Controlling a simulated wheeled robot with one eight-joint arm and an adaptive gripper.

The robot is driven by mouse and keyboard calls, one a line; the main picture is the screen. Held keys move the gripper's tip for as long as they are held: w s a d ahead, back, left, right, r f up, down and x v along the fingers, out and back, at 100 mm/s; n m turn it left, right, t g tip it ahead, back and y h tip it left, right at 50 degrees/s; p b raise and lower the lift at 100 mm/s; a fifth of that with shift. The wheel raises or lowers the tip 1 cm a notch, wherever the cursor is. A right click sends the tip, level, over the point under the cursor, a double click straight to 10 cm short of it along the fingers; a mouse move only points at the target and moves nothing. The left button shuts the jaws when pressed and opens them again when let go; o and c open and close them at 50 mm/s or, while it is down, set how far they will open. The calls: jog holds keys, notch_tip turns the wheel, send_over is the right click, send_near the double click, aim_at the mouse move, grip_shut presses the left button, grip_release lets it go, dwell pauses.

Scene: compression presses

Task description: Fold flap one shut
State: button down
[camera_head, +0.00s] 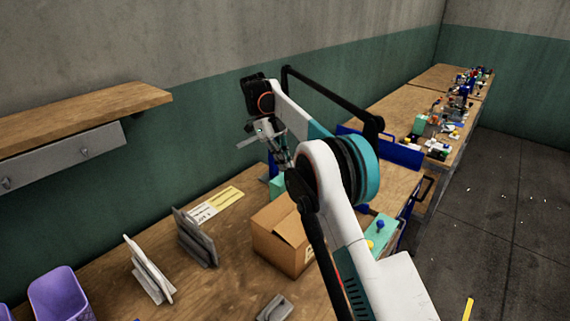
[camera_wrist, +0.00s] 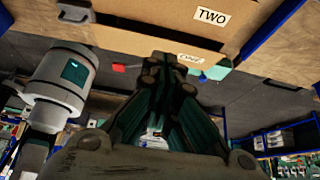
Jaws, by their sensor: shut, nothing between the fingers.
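A brown cardboard box (camera_head: 283,247) stands on the wooden bench in the head view, with its top flaps partly visible and its right side hidden behind my arm. No flap there shows a readable label, so I cannot tell which is flap one. My gripper (camera_head: 286,160) is above and behind the box, apart from it in that view.
Grey upright plates (camera_head: 195,238) and white ones (camera_head: 148,270) stand left of the box. A purple bin (camera_head: 60,293) is at the lower left. A wooden shelf (camera_head: 80,115) juts from the wall.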

jog(key=s+d+r+t+y+p, duration=0.25)
jog(key=s+d+t+y, duration=0.35)
jog(key=s+d, duration=0.35)
jog(key=b+x, duration=0.2)
jog(key=x, duration=1.2)
jog(key=shift+d+f, duration=0.1)
jog(key=shift+f, duration=0.2)
jog(key=shift+w+a+f+b, duration=0.25)
jog(key=shift+f+b, duration=0.25)
jog(key=shift+f, duration=0.05)
jog(key=shift+w+a+f+b, duration=0.2)
jog(key=shift+f+b, duration=0.3)
jog(key=shift+s+r, duration=0.1)
jog(key=shift+r, duration=0.1)
